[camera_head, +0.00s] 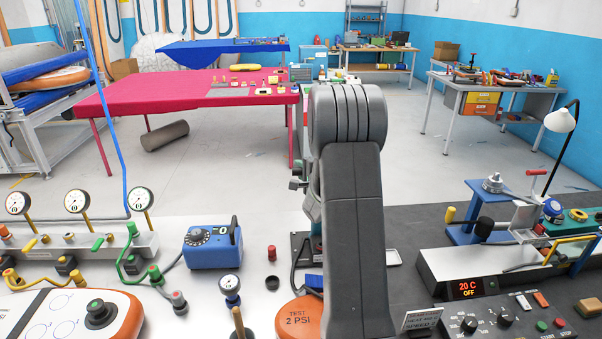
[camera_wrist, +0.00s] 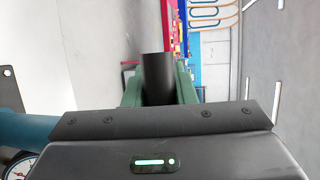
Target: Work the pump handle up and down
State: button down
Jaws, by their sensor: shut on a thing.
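In the wrist view, my gripper (camera_wrist: 158,72) has its green fingers shut on a black cylindrical grip, the pump handle (camera_wrist: 156,84). One finger lies on each side of it. A teal cylinder (camera_wrist: 18,128), which looks like part of the pump, lies at the left edge, with a round gauge (camera_wrist: 24,168) below it. In the head view my grey arm stands in front of the pump and hides most of it and the handle. Part of a base plate (camera_head: 300,244) with a black hose shows left of the arm. How high the handle stands cannot be told.
A blue box (camera_head: 212,248), gauges and valves (camera_head: 77,201) crowd the bench at left. An orange "TEST 2 PSI" disc (camera_head: 299,318) lies close to my arm. A control panel (camera_head: 505,322) and a clamp fixture (camera_head: 485,225) are at right. Open floor lies beyond.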

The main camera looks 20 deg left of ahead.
notch_tip(320, 180, up, 12)
jog(key=p, duration=0.2)
jog(key=c, duration=1.4)
grip_release()
jog(key=shift+o, duration=1.1)
jog(key=shift+f, duration=0.1)
jog(key=b+v, duration=0.1)
jog(key=v, duration=1.2)
jog(key=shift+s+d, duration=0.25)
jog(key=shift+s, duration=0.05)
